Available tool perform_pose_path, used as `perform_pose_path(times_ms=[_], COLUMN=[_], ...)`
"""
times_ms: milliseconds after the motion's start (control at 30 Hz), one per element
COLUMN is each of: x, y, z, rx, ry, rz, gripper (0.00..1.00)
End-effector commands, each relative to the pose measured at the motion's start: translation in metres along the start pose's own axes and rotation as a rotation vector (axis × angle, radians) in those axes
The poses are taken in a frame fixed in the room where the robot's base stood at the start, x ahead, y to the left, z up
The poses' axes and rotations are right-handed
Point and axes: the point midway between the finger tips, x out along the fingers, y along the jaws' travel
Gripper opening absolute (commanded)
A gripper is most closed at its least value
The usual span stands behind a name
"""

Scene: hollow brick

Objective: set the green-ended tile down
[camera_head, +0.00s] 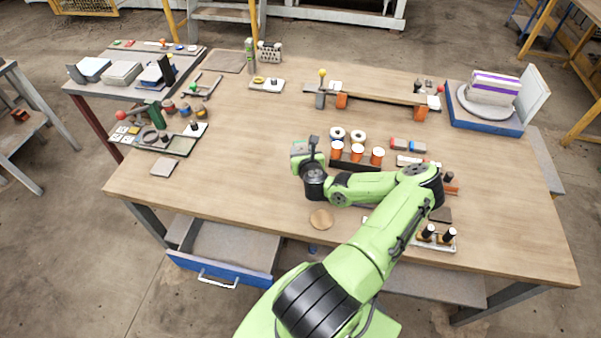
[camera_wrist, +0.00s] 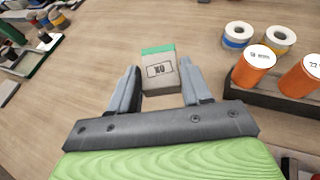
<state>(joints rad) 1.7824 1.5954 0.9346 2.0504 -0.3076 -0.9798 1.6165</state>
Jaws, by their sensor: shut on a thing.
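The green-ended tile is a grey block with a green band at its far end and a dark framed mark on its face. In the wrist view the tile (camera_wrist: 160,78) sits between the two fingers of my gripper (camera_wrist: 160,88), which is shut on it. In the head view the tile (camera_head: 298,148) shows at the tip of my gripper (camera_head: 305,152), over the middle of the wooden table (camera_head: 240,150). I cannot tell whether its underside touches the table.
A dark rack with orange cylinders (camera_wrist: 253,66) stands close to the right of my gripper. White rolls (camera_head: 337,133) lie just behind the rack. A round wooden disc (camera_head: 321,219) lies in front. The table left of my gripper is bare. A blue drawer (camera_head: 220,268) hangs open below.

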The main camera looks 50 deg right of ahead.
Motion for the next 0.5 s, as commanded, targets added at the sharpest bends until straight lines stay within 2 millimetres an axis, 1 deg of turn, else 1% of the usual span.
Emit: perform_pose_path(times_ms=[33,67,200,300,433,500], x=[0.001,0.002,0.016,0.023,0.029,0.034], y=[-0.006,-0.007,-0.008,-0.007,-0.007,-0.007], z=[-0.001,-0.004,-0.038,-0.056,-0.068,-0.08], rx=[0.003,0.005,0.01,0.008,0.007,0.007], ry=[0.0,0.0,0.003,0.001,0.0,0.001], rz=[-0.011,-0.013,-0.014,-0.014,-0.011,-0.013], gripper=[0.16,0.16,0.16,0.16,0.16,0.16])
